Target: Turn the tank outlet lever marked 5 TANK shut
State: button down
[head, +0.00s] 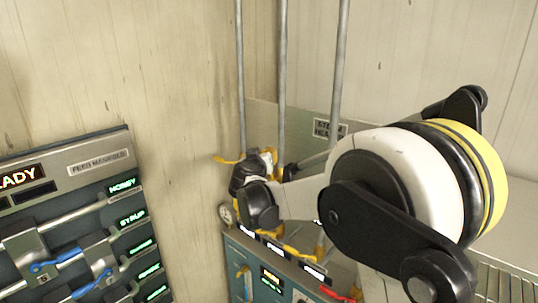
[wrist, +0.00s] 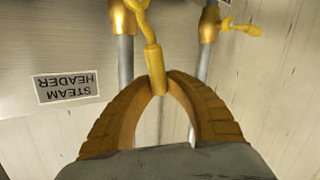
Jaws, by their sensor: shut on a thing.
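In the wrist view my gripper (wrist: 158,88) has its two brown fingers closed around the end of a yellow lever (wrist: 152,57). The lever's upper part bends up out of the picture beside a brass valve body (wrist: 124,20) on a grey pipe. No 5 TANK mark can be read, so I cannot tell from lettering which lever this is. In the head view my arm reaches left to the pipes in the corner, and its dark wrist hides the fingers.
A second brass valve with a yellow lever (wrist: 240,27) stands to the right in the wrist view. A STEAM HEADER sign (wrist: 66,86) appears upside down at left.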

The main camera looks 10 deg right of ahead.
jog(key=w+a+f+n+g+h+b, duration=0.2)
jog(key=w+a+f+n+g+h, duration=0.1)
jog(key=w+f+n+g, duration=0.3)
jog(key=shift+a+f+n+g, duration=0.85)
jog(key=shift+f+n+g, duration=0.45)
jog(key=shift+f, duration=0.7)
jog(key=c, duration=1.3)
grip_release()
jog(key=shift+s+a, duration=0.1)
jog(key=shift+a, duration=0.1)
jog(key=shift+c, duration=0.2)
jog(key=shift+d, duration=0.15)
jog(key=shift+r, duration=0.1)
